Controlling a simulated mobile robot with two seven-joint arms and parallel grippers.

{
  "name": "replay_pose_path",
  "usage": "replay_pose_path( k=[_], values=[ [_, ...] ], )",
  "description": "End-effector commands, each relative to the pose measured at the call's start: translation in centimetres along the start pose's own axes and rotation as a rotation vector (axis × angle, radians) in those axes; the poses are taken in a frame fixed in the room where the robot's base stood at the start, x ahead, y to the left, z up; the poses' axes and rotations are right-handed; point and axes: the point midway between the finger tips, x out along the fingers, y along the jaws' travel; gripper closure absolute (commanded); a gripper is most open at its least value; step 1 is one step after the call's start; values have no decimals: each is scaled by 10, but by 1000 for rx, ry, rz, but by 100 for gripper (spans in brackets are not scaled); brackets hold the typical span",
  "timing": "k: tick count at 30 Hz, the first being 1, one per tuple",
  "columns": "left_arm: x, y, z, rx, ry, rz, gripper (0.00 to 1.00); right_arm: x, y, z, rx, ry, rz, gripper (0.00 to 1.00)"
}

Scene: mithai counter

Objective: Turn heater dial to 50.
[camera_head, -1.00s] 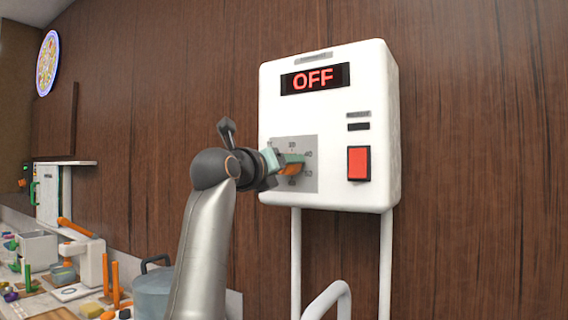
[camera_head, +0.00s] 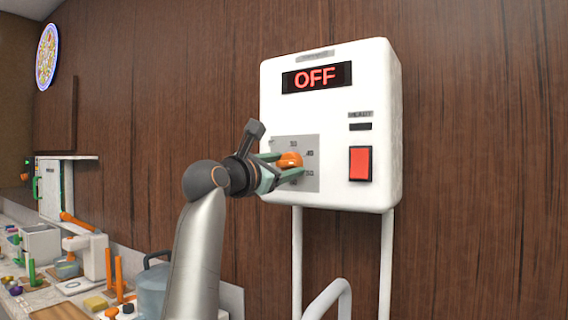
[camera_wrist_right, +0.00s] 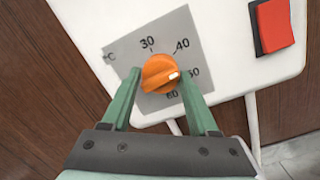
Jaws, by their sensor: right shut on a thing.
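The orange heater dial (camera_head: 289,160) sits on a grey scale plate (camera_head: 309,142) on the white heater box (camera_head: 380,120). In the wrist view the dial (camera_wrist_right: 158,74) has a white mark pointing towards the 50, between the 40 and 60 labels. My right gripper (camera_head: 284,168) is shut on the dial, one green finger on each side; its fingers also flank the dial in the wrist view (camera_wrist_right: 158,80). The display (camera_head: 316,77) reads OFF in red. My left gripper is not in view.
A red switch (camera_head: 360,163) is on the box, right of the dial; it also shows in the wrist view (camera_wrist_right: 272,25). White pipes (camera_head: 386,260) run down below the box. A cluttered counter with a blue-grey pot (camera_head: 154,285) lies at the lower left.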

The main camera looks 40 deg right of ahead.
Motion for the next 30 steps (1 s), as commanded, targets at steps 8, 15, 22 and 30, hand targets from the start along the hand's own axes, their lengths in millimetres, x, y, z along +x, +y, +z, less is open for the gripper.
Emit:
replay_pose_path(
  k=[8, 15, 22, 30],
  values=[
    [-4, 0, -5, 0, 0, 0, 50, 0, 1, 1, 251, -16, -23, 95],
    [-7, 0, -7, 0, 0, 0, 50, 0, 2, 0, 427, -25, -38, 95],
    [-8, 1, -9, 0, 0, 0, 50, 0, 1, 0, 532, -31, -49, 95],
    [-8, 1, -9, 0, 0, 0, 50, 0, 1, -2, 581, -32, -54, 95]
  ],
)
